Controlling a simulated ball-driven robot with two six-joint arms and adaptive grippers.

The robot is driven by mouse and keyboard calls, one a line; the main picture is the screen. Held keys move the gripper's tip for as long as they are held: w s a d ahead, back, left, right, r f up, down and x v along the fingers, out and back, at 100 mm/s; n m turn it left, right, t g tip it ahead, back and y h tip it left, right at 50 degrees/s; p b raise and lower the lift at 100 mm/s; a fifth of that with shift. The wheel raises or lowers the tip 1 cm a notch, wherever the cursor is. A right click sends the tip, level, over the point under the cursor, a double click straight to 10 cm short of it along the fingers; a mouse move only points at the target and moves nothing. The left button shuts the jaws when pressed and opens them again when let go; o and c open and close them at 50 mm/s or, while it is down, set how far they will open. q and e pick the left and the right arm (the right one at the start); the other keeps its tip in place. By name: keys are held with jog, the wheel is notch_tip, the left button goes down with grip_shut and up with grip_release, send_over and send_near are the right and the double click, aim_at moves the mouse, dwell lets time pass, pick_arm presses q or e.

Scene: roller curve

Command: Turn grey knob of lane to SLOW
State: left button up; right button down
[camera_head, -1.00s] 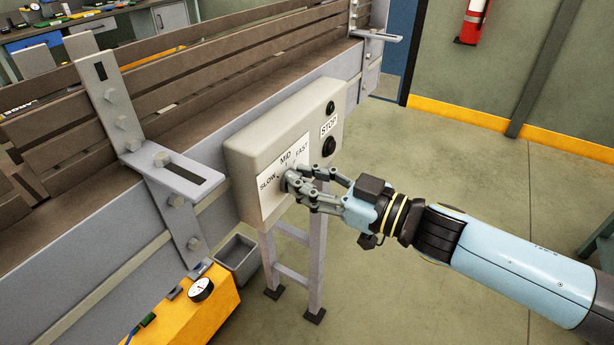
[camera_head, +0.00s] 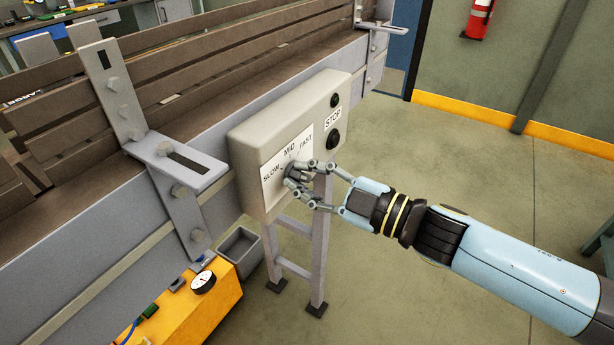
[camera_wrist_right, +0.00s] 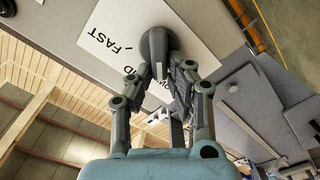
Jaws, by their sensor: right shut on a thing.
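The grey knob (camera_head: 289,172) on that plate is partly hidden by my fingers. In the right wrist view the knob (camera_wrist_right: 158,42) is a dark rounded grip. My right gripper (camera_head: 293,181) is shut on the knob; its fingers also show in the wrist view (camera_wrist_right: 160,75), on both sides of the knob. Which word the knob points at cannot be told. My left gripper is not in view.
A black STOP button (camera_head: 333,139) and a small dark round fitting (camera_head: 335,101) sit on the box's right part. A bracket (camera_head: 180,158) juts out left of the box. A yellow unit with a gauge (camera_head: 203,282) stands low. Open floor lies right.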

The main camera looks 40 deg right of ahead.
dwell(0.4)
jog(key=c, duration=1.3)
grip_release()
jog(key=v, duration=1.2)
jog(key=shift+f, duration=0.1)
